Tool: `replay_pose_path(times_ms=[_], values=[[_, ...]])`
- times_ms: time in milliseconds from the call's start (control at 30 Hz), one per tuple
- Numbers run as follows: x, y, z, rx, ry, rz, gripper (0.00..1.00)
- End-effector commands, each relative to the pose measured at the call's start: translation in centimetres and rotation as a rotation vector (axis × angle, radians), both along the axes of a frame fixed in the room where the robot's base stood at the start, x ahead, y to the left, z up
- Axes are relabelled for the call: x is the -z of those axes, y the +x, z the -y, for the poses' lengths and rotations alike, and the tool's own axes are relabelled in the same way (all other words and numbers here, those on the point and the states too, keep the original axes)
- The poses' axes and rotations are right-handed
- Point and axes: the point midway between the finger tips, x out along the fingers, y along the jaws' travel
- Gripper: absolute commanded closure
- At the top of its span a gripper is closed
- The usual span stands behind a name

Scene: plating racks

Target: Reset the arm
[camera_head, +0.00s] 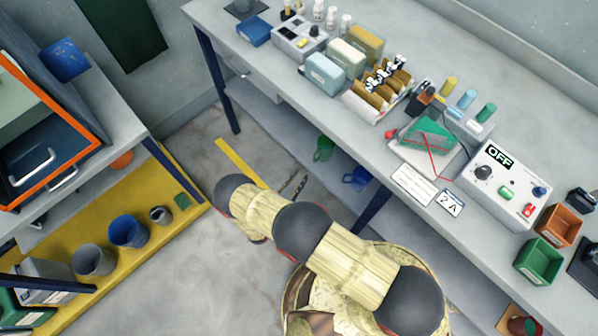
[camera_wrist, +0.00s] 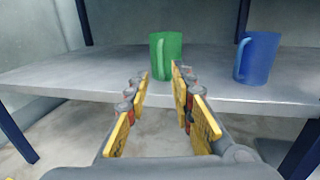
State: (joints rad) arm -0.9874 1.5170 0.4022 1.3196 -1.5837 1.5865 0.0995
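My arm (camera_head: 345,262) stretches from the lower right toward the middle of the head view, over the floor in front of the long bench. My gripper (camera_wrist: 157,82) shows in the wrist view with its two yellow-padded fingers apart and nothing between them. Beyond the fingertips a green mug (camera_wrist: 170,52) stands upright on a grey lower shelf (camera_wrist: 75,76). The gap between the fingers and the mug is hard to judge. The gripper cannot be made out clearly in the head view.
A blue mug (camera_wrist: 257,57) stands right of the green one. The bench top (camera_head: 380,160) above carries boxes, a vial rack and a control box reading OFF (camera_head: 502,188). At left are an orange-framed cabinet (camera_head: 45,135) and a yellow shelf (camera_head: 180,220) with cups.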

Motion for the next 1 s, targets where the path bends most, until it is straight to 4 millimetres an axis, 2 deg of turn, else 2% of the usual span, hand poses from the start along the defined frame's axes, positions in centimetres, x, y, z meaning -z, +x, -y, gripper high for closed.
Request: replay_pose_path(times_ms=[267, 367, 467, 633, 700, 800, 1000], values=[[0.0, 0.0, 0.0, 0.000, -0.001, -0.001, 0.76], [0.6, -0.1, 0.2, 0.009, 0.005, -0.024, 0.76], [1.5, -1.3, 1.9, 0.069, 0.009, -0.063, 0.76], [2.5, -4.9, 6.4, 0.204, -0.007, -0.137, 0.76], [1.8, -6.6, 7.9, 0.284, 0.005, -0.163, 0.76], [-0.1, -8.2, 8.8, 0.393, 0.045, -0.184, 0.76], [-4.3, -10.0, 9.5, 0.587, 0.155, -0.197, 0.76]])
